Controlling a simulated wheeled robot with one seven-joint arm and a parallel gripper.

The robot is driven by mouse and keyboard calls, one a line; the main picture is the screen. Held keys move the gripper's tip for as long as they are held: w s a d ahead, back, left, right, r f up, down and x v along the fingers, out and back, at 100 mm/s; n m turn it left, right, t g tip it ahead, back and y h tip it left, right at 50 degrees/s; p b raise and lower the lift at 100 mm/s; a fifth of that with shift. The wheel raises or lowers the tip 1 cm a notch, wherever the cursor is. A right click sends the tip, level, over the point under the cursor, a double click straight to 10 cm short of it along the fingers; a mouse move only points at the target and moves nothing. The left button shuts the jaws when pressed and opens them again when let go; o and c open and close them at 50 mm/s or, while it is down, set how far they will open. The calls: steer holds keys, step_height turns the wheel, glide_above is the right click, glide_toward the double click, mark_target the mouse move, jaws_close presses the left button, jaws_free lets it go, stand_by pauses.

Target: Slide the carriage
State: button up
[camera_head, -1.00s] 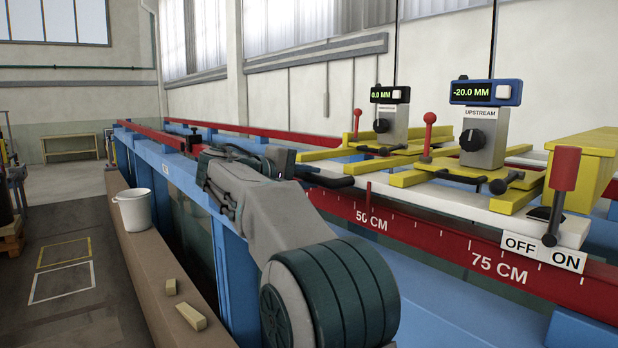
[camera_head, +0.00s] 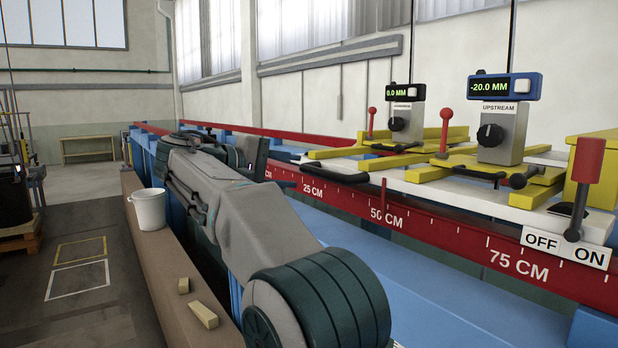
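The carriage is a long white plate (camera_head: 428,187) with yellow frames, resting along the red scale rail (camera_head: 340,198). Its thin red pointer (camera_head: 383,200) stands at about the 50 CM mark. A black handle (camera_head: 336,174) projects from its left end. A red-handled lever (camera_head: 584,180) rises at its right end, above the OFF/ON plate and towards the ON side. My gripper (camera_head: 262,160) is dark and partly hidden behind my arm. It is left of the handle and looks apart from it. Its fingers are not clear enough to tell open from shut.
Two gauges stand on the carriage: one reads 0.0 MM (camera_head: 405,97), the other, labelled UPSTREAM, reads -20.0 MM (camera_head: 503,87). A white bucket (camera_head: 149,210) and two small blocks (camera_head: 204,314) sit on the brown ledge (camera_head: 172,268). Open floor lies to the left.

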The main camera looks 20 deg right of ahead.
steer(key=v, duration=0.4)
steer(key=shift+a, duration=0.2)
steer(key=s+d+f+n+y, duration=0.1)
steer(key=s+d+f+y, duration=0.1)
steer(key=s+f+y, duration=0.45)
steer(key=s+d+f+n+y, duration=0.1)
steer(key=s+d+f, duration=0.25)
steer(key=f, duration=0.55)
steer(key=s+a+f+m+y, duration=0.2)
steer(key=s+a+f+y, duration=0.1)
steer(key=s+f, duration=0.6)
steer(key=s+a+f+m+y, duration=0.2)
steer(key=s+f+m+y, duration=0.1)
steer(key=s+f, duration=0.6)
steer(key=shift+a+f+y, duration=0.4)
steer(key=shift+f+y, duration=0.25)
steer(key=shift+y, duration=0.1)
steer(key=shift+s, duration=0.1)
